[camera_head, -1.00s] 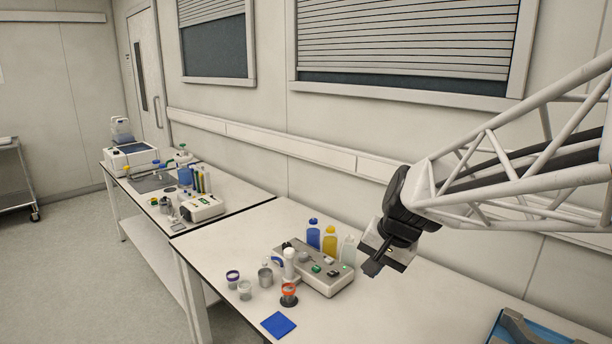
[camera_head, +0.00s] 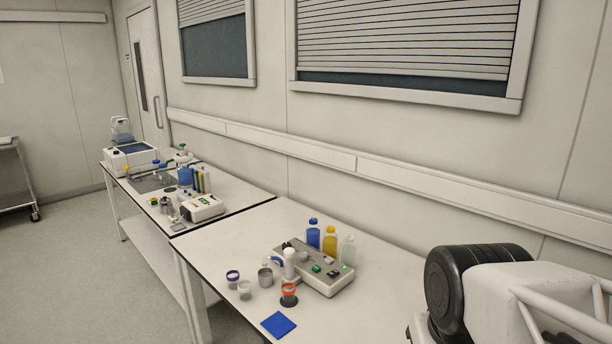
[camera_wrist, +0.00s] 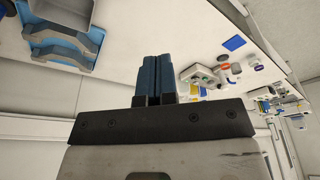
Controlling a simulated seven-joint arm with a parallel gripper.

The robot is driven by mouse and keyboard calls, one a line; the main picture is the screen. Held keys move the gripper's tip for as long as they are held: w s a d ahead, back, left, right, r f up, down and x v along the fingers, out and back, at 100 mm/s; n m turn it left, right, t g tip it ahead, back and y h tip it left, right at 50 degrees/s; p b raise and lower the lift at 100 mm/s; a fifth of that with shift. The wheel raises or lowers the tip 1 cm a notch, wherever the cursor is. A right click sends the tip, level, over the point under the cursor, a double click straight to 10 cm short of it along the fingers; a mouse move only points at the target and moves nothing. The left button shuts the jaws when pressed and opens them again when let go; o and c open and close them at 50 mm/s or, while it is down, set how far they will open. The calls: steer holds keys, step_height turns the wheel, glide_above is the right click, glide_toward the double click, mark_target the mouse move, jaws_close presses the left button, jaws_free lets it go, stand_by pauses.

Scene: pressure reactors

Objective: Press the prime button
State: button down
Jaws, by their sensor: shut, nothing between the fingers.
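The grey pump-like device (camera_head: 340,286) with small buttons on top stands on the near bench. A green button (camera_head: 316,269) and a second small button beside it show on its top, but their labels are too small to read, so I cannot tell which is prime. The device also shows small in the wrist view (camera_wrist: 187,77), to the right of my fingers. My gripper (camera_wrist: 160,58) is shut and empty, with its two blue-grey fingers together. It is apart from the device. In the head view only a part of my arm shows at lower right, and the gripper is out of frame.
Blue (camera_head: 313,236), yellow (camera_head: 329,242) and clear (camera_head: 348,250) bottles stand behind the device. A blue rack (camera_wrist: 62,50) shows in the wrist view. The bench right of the device is clear.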

steer(key=shift+w+r, duration=0.1)
steer(key=shift+w, duration=0.05)
steer(key=w+a+r+m, duration=0.15)
steer(key=w+r, duration=0.25)
steer(key=w, duration=1)
steer(key=m+g, duration=0.3)
steer(key=m, duration=0.4)
glide_above(329, 260)
step_height(329, 260, down, 15)
steer(key=shift+w+r, duration=0.15)
steer(key=shift+r, duration=0.05)
steer(key=shift+f, duration=0.1)
step_height(329, 260, down, 14)
steer(key=shift+r, duration=0.1)
